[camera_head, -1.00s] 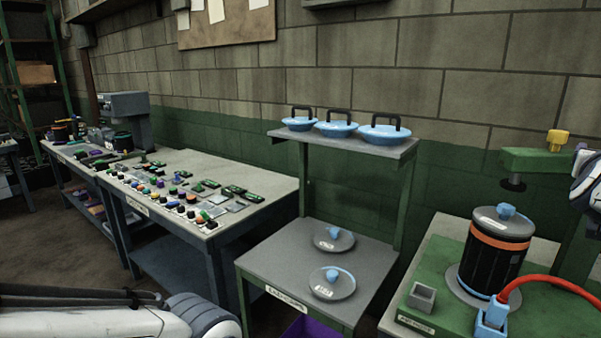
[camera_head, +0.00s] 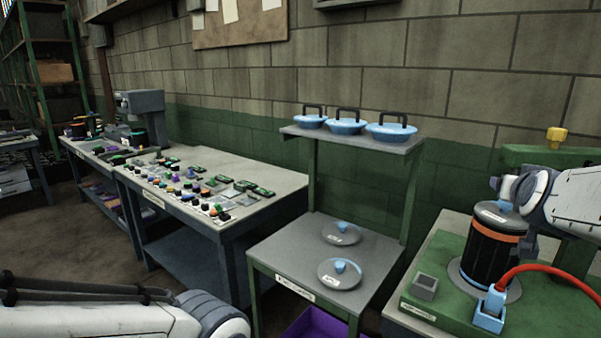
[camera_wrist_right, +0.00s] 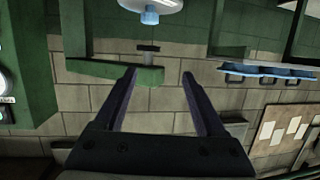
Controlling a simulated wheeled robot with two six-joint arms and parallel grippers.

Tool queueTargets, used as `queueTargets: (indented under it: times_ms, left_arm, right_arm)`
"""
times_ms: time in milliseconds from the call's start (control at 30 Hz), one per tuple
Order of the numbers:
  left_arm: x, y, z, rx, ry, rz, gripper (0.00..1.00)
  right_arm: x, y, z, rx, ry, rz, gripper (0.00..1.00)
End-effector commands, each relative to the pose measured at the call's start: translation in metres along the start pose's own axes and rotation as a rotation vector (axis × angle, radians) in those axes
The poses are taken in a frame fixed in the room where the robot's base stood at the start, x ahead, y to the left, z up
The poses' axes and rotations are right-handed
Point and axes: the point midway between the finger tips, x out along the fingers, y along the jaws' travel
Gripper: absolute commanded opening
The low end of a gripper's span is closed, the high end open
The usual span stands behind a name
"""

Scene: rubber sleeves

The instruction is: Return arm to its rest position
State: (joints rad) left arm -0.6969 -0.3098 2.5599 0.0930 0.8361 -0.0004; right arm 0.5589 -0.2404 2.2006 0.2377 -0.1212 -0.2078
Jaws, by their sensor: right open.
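My right gripper (camera_wrist_right: 158,74) is open, with two dark fingers spread apart and nothing held between them in the right wrist view. In that view the wall lies beyond the fingers, and a grey lid with a blue knob (camera_wrist_right: 150,14) shows at the top edge. In the head view my right arm (camera_head: 575,203) reaches in from the right edge, in front of the black drum with the orange band (camera_head: 490,250) and partly hiding it. My left arm (camera_head: 110,322) lies along the bottom left; its gripper is out of the picture.
A green bench (camera_head: 440,308) holds the drum and a red cable (camera_head: 540,270). A grey stand (camera_head: 290,262) bears two lids, with several blue lids (camera_head: 345,127) on its upper shelf. A long workbench (camera_head: 262,178) with many small parts stands left.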

Motion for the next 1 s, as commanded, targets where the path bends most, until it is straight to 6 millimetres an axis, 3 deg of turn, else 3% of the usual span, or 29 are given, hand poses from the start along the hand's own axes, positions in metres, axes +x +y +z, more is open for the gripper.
queueTargets:
  times_ms: [167, 267, 400, 500, 600, 733, 833, 1000]
  left_arm:
    - [-0.002, 0.000, 0.000, 0.000, 0.000, 0.000, 0.77]
    - [-0.003, 0.000, 0.000, 0.000, 0.000, 0.000, 0.77]
    - [-0.005, 0.000, 0.000, 0.000, 0.000, 0.000, 0.77]
    - [-0.006, 0.000, 0.000, 0.000, 0.000, 0.000, 0.77]
    - [-0.007, 0.001, 0.000, 0.000, 0.000, 0.000, 0.77]
    - [-0.008, 0.001, 0.000, 0.000, 0.000, 0.000, 0.77]
    - [-0.009, 0.001, 0.000, 0.000, 0.000, 0.000, 0.77]
    - [-0.009, 0.001, -0.001, 0.000, 0.000, 0.000, 0.77]
  right_arm:
    - [-0.020, -0.094, 0.061, -0.068, -0.194, -0.218, 0.73]
    - [-0.051, -0.151, 0.107, -0.133, -0.336, -0.375, 0.73]
    - [-0.113, -0.208, 0.174, -0.265, -0.546, -0.556, 0.73]
    - [-0.168, -0.230, 0.223, -0.395, -0.700, -0.671, 0.73]
    - [-0.227, -0.233, 0.269, -0.554, -0.851, -0.765, 0.73]
    - [-0.289, -0.213, 0.313, -0.768, -1.006, -0.836, 0.73]
    - [-0.318, -0.194, 0.331, -0.893, -1.080, -0.855, 0.73]
    - [-0.337, -0.178, 0.343, -0.992, -1.130, -0.860, 0.73]
